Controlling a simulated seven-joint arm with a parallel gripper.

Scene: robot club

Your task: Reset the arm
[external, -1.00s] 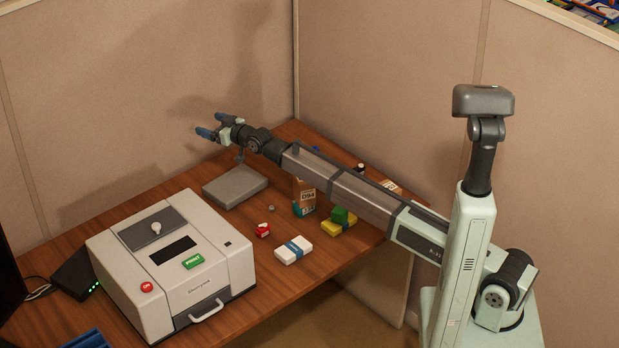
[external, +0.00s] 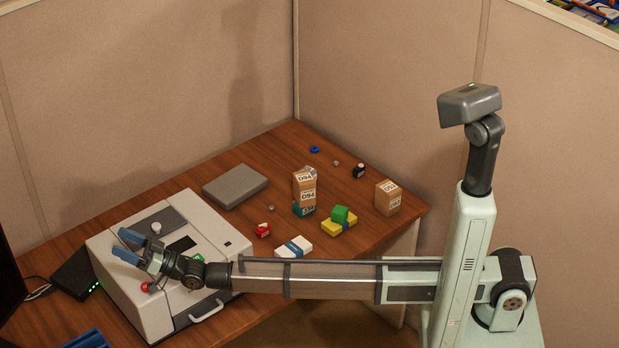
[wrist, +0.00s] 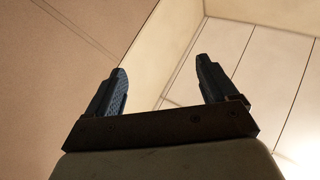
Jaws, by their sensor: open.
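My gripper (external: 128,246) is over the left part of the white printer-like machine (external: 222,275) in the external view. Its blue fingers are spread and nothing is between them. My arm stretches left from its base, low across the front of the desk. The wrist view shows both fingers of my gripper (wrist: 163,88) apart, with walls and ceiling beyond them.
Partition walls stand behind.

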